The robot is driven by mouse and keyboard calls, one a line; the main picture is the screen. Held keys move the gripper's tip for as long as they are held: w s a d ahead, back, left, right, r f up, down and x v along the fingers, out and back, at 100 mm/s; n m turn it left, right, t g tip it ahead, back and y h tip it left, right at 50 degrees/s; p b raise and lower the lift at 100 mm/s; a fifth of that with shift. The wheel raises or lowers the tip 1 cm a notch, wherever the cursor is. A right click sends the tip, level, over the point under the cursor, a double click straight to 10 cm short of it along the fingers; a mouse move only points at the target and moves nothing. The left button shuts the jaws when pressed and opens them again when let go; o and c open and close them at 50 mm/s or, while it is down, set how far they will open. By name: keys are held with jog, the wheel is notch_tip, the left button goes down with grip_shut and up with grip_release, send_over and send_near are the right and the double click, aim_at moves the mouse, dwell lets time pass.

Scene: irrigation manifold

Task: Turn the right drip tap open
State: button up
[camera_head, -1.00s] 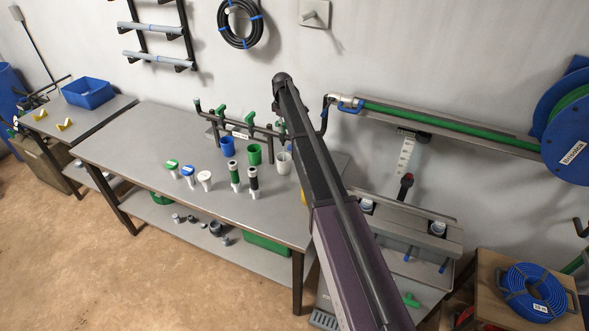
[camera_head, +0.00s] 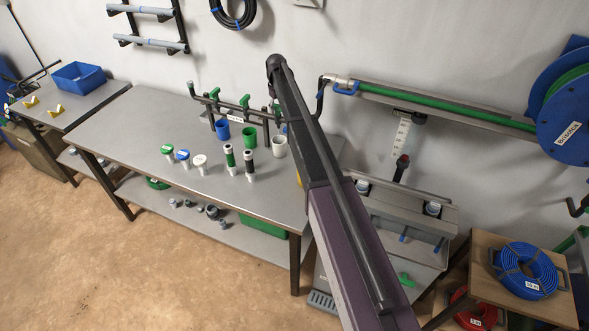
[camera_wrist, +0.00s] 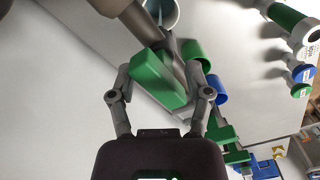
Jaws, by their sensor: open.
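In the head view a dark manifold (camera_head: 233,111) with green-handled taps stands at the back of the workbench. The left tap (camera_head: 215,93) and middle tap (camera_head: 245,101) show clearly. The right drip tap is mostly hidden behind my arm. In the wrist view its large green handle (camera_wrist: 157,82) lies between the fingers of my gripper (camera_wrist: 163,70). My gripper is open around it; whether either finger touches the handle, I cannot tell. My gripper is hidden in the head view. Other green tap handles (camera_wrist: 222,134) show beyond my right finger.
Below the taps stand a blue cup (camera_head: 222,129), a green cup (camera_head: 249,137) and a light grey cup (camera_head: 279,146). Several capped and green-banded pieces, such as a green-banded one (camera_head: 230,159), stand in front. The workbench's left part (camera_head: 125,118) is clear.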

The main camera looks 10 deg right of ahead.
jog(key=m, duration=0.5)
jog(key=shift+a+m, duration=0.1)
jog(key=shift+m, duration=0.2)
jog(key=m, duration=0.5)
jog(key=shift+a+m, duration=0.1)
jog(key=shift+m, duration=0.3)
notch_tip(320, 180, up, 14)
jog(key=p, duration=1.4)
jog(key=s+f+n+b, duration=0.2)
jog(key=s+f+b, duration=0.7)
jog(key=s, duration=0.6)
jog(key=s+f+n+b, duration=0.2)
jog(key=s+f+b, duration=0.7)
jog(key=s, duration=0.5)
jog(key=shift+s+d+f+n+b, duration=0.2)
jog(key=shift+s+f+n+b, duration=0.15)
jog(key=shift+f+n, duration=0.05)
jog(key=n+t+p, duration=0.2)
jog(key=t+p, duration=0.3)
jog(key=p, duration=1.1)
send_near(277, 106)
jog(key=v, duration=0.2)
jog(key=shift+w+r, duration=0.1)
jog(key=shift+r, duration=0.3)
